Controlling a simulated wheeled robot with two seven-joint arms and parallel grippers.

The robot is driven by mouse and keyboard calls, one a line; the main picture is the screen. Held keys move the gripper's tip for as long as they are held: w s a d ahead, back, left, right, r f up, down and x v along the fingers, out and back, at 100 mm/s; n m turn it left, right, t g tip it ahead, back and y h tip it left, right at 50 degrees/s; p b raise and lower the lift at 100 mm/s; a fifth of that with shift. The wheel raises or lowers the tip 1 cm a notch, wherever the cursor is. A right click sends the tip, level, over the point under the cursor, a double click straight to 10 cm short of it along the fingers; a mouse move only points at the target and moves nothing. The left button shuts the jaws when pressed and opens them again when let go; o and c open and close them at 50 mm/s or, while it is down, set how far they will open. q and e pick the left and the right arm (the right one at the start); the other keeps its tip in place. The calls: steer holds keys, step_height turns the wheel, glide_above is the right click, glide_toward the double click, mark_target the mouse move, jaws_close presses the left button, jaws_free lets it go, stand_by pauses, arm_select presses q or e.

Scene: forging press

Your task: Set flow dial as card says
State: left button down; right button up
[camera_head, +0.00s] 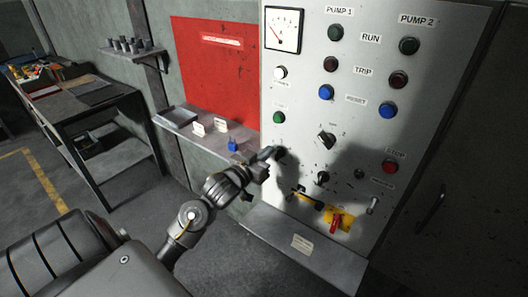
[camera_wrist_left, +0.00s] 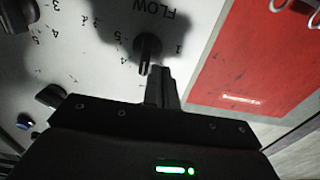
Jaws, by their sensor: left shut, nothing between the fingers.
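The flow dial (camera_wrist_left: 147,44) is a dark knob on the pale panel, under an upside-down FLOW label in the left wrist view, with numbers around it. Its exact setting is hard to read. My left gripper (camera_wrist_left: 160,73) is shut and empty, its fingertips right by the knob's edge; I cannot tell whether they touch. In the head view the left gripper (camera_head: 274,154) is at the panel's left side and largely covers the dial. A small white card (camera_head: 302,244) lies on the ledge below the panel; its writing is too small to read. My right gripper is out of view.
The panel (camera_head: 300,90) carries a gauge (camera_head: 284,29), several buttons, other knobs and a red-handled switch (camera_head: 337,222) on yellow. A narrow shelf (camera_head: 180,120) at left holds two white cards and a blue padlock (camera_head: 233,145). A dark workbench (camera_head: 95,100) stands farther left.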

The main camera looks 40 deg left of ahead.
arm_select(q)
steer(key=shift+d, duration=0.3)
